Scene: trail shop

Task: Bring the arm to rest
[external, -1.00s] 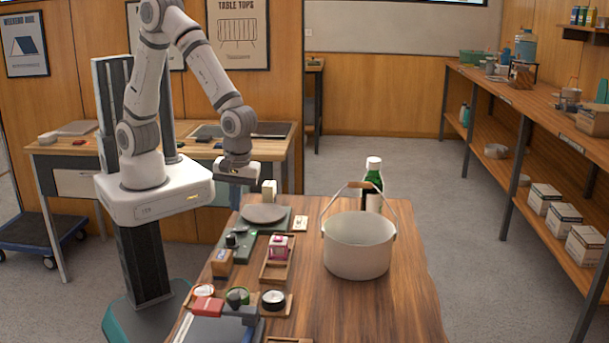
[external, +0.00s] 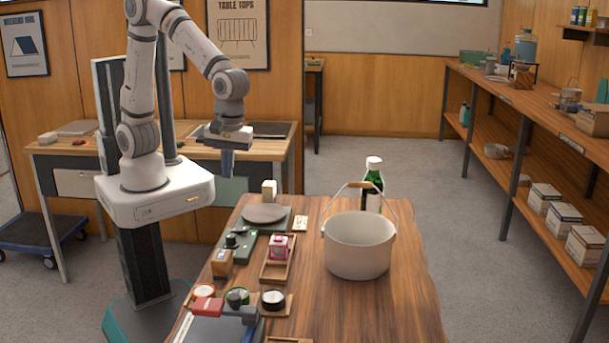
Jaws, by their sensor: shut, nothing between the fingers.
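My gripper (external: 227,172) hangs at the end of my white and grey arm, pointing down. It is shut and empty. It is in the air beyond the far left end of the wooden table (external: 400,300), above and behind the round grey plate (external: 264,213). It touches nothing that I can see.
On the table stand a white pot (external: 358,246) with a raised handle, a green bottle (external: 373,184) behind it, and a pink item (external: 279,247) in a wooden tray. A wooden desk (external: 70,148) stands behind my arm. Shelving (external: 545,120) lines the right wall.

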